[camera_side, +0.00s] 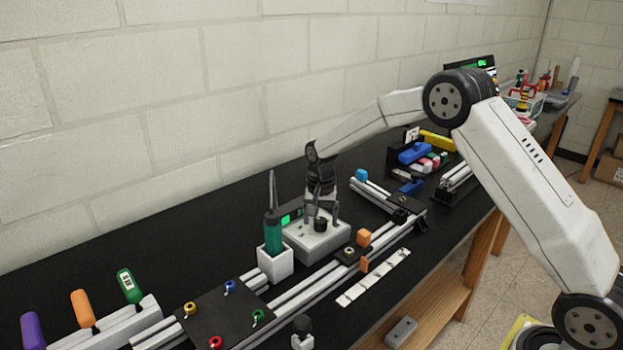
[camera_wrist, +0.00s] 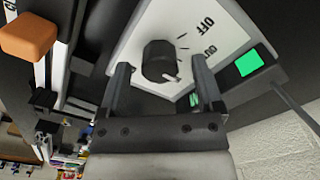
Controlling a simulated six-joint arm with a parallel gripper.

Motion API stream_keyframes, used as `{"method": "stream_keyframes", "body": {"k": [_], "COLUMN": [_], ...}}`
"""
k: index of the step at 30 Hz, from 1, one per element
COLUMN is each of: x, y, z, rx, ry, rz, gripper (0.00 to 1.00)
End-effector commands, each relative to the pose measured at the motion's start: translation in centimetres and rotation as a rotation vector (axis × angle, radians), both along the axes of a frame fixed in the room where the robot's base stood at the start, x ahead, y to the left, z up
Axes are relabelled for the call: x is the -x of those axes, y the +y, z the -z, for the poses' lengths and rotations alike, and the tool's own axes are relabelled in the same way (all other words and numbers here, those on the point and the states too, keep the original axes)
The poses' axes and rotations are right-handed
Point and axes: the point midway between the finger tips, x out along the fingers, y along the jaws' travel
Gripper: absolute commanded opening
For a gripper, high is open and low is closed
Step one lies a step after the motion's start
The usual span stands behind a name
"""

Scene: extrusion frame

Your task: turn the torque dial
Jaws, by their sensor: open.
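The torque dial is a black round knob (camera_wrist: 160,61) with a pale pointer mark, on the white face of a control box (camera_wrist: 215,22) in the wrist view. Printed marks, among them "OFF", show beside it. In the side view the box (camera_side: 318,245) sits on the black bench against the rails, with the knob (camera_side: 320,224) on its top. My gripper (camera_wrist: 160,72) is open, pointing down over the box, with one finger on each side of the knob. Gaps show between the fingers and the knob in the wrist view; I cannot tell the exact height of the fingertips.
A teal-handled screwdriver (camera_side: 274,236) stands in a white holder (camera_side: 275,265) close left of the box. A green-lit display (camera_wrist: 249,63) is beside the box. Orange blocks (camera_side: 363,237) sit on the aluminium rails in front. The brick wall is behind.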

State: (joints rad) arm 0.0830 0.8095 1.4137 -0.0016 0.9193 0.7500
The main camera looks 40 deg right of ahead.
Motion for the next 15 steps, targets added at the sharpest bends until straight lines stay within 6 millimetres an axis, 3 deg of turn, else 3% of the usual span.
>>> {"method": "stream_keyframes", "body": {"k": [13,15], "x": [0.02,0.02], "y": [0.0,0.0], "z": [0.98,0.97], "rx": [0.0,0.0], "ry": [0.0,0.0], "rz": [0.0,0.0], "gripper": [0.84,0.62]}}
